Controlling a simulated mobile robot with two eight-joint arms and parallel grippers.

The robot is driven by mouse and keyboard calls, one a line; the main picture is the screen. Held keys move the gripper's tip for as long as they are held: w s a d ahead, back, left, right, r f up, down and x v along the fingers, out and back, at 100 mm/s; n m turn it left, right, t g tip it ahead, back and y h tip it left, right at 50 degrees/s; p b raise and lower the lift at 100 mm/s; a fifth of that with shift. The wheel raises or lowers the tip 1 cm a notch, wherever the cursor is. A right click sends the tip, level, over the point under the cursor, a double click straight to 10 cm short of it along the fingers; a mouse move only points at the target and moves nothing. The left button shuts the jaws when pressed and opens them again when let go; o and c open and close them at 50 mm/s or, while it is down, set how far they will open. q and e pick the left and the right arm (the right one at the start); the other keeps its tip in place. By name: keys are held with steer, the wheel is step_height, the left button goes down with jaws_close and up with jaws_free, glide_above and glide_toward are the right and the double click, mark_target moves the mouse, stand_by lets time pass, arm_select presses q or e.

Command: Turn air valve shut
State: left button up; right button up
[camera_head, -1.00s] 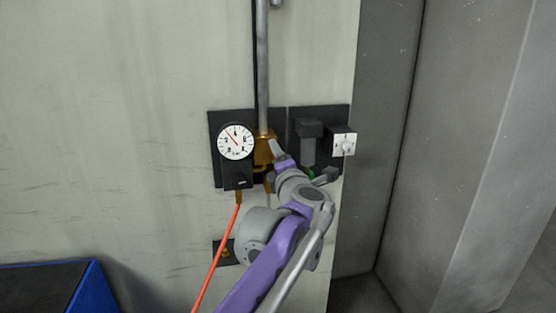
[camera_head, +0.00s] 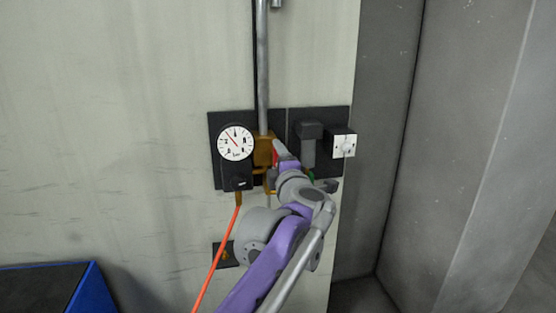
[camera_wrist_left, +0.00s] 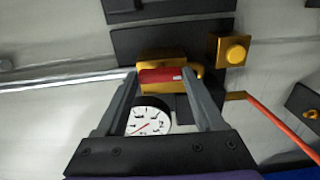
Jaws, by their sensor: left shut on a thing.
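The air valve is a brass body (camera_head: 263,150) at the foot of a vertical grey pipe (camera_head: 263,70) on the wall. Its red handle (camera_wrist_left: 160,76) lies between my left fingertips in the left wrist view. A sliver of red (camera_head: 276,155) shows beside my gripper in the head view. My left gripper (camera_head: 281,152) is shut on the red handle, and the gripper and wrist hide part of the valve from the head camera. The gripper also shows in the wrist view (camera_wrist_left: 160,82). My right gripper is not in view.
A round white gauge (camera_head: 236,142) is close left of the valve, with an orange hose (camera_head: 221,250) hanging below. A dark unit (camera_head: 309,145) and a white-faced box (camera_head: 343,146) are to the right. A grey wall corner stands further right.

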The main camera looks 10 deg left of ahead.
arm_select(q)
steer(key=o, duration=1.4)
steer(key=b+v, duration=0.1)
steer(key=v, duration=0.9)
steer(key=shift+s+d, duration=0.15)
steer(key=shift+s, duration=0.25)
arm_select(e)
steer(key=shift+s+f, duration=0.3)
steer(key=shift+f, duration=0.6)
